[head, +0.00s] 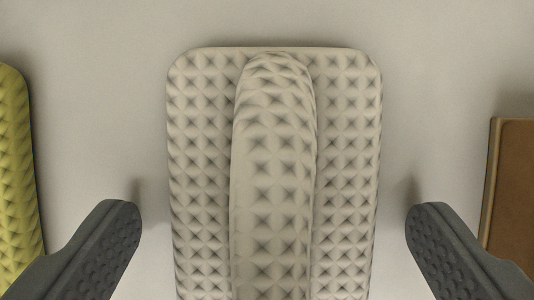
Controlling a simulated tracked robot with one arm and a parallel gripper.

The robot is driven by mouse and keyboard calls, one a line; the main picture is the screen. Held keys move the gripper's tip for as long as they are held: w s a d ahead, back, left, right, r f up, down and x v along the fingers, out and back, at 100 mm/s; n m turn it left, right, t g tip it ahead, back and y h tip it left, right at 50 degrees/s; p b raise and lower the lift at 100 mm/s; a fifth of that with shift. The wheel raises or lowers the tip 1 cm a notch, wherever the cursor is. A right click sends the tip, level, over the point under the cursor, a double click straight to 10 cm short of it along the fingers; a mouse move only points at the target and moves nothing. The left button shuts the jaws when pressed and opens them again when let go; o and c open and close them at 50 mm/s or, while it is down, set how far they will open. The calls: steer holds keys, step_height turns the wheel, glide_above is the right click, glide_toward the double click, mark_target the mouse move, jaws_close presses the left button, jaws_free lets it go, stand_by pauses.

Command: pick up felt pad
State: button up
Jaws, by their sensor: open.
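The felt pad (345,150) is a beige, quilted, rounded rectangle with a raised rounded ridge along its middle. It lies flat on the pale surface in the centre of the head view, and its lower end runs out of the picture. My gripper (273,225) is open, with one dark finger to the left of the pad and the other to the right. Both fingers are apart from the pad, with a gap on each side. Nothing shows between the fingers except the pad.
A yellow-green quilted object (14,170) lies at the left edge, partly out of view. A brown flat-faced object (514,190) with a lighter edge is at the right edge, close to the right finger. The pale surface (440,70) is bare above and around the pad.

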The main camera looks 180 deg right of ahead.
steer(key=c, duration=1.1)
steer(key=shift+o, duration=0.2)
steer(key=shift+r, duration=0.15)
steer(key=shift+s+r, duration=0.2)
steer(key=shift+r, duration=0.3)
step_height(320, 180, up, 6)
steer(key=shift+f+p, duration=0.2)
steer(key=shift+p, duration=0.1)
steer(key=shift+s+d+r, duration=0.1)
steer(key=shift+s+r, duration=0.05)
steer(key=shift+s, duration=0.1)
steer(key=s+d, duration=0.1)
steer(key=s, duration=0.5)
steer(key=s+d, duration=0.1)
steer(key=s, duration=0.5)
steer(key=s+d, duration=0.1)
steer(key=s, duration=0.5)
steer(key=shift+s+d, duration=0.3)
steer(key=shift+s, duration=0.1)
